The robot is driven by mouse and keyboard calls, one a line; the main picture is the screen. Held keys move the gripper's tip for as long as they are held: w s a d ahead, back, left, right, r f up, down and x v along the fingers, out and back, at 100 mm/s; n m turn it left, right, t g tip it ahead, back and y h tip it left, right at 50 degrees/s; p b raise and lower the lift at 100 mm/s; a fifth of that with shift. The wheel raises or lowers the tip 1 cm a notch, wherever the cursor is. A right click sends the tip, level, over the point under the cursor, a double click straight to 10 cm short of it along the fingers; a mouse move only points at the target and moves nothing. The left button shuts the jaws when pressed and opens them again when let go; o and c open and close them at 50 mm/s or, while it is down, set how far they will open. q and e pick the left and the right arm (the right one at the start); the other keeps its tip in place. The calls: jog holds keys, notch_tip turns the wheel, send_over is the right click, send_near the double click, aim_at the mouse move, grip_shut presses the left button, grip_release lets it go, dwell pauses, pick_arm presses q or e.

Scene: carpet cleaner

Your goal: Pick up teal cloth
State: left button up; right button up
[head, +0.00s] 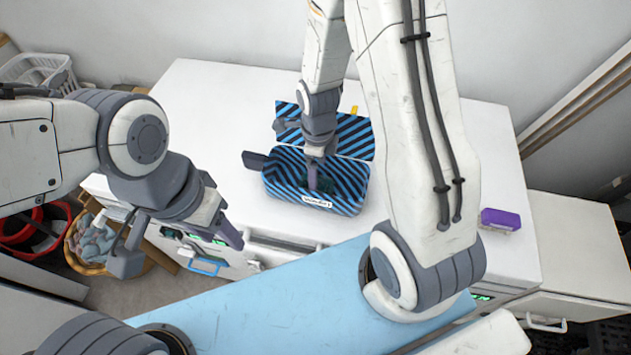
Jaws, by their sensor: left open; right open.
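A blue-and-black striped box (345,200) with a white label stands open on the white cabinet top, its striped lid (357,128) tilted back behind it. A small dark teal patch (326,185) shows inside the box; it may be the teal cloth, mostly hidden by my gripper and the box walls. My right gripper (310,168) points down at the box, with a fingertip in or just over its opening. It is open; whether it touches the cloth cannot be told. My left gripper (180,248) is open and empty, left of the box, in front of the cabinet's front edge.
The white cabinet top (225,110) is clear around the box. A purple object (500,219) lies on its right side. A long light blue surface (290,295) crosses the front. A wicker basket (78,262), red bins (30,228) and a white laundry basket (38,70) stand at left.

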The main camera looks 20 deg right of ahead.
aim_at(325, 185)
jog(key=shift+w+a+f+p, duration=0.1)
jog(key=shift+f+p, duration=0.25)
jog(key=shift+f, duration=1)
jog(key=shift+w+a+f+p, duration=0.1)
jog(key=shift+f+p, duration=0.25)
jog(key=shift+f, duration=0.95)
jog(key=c, duration=1)
jog(key=shift+r, duration=0.1)
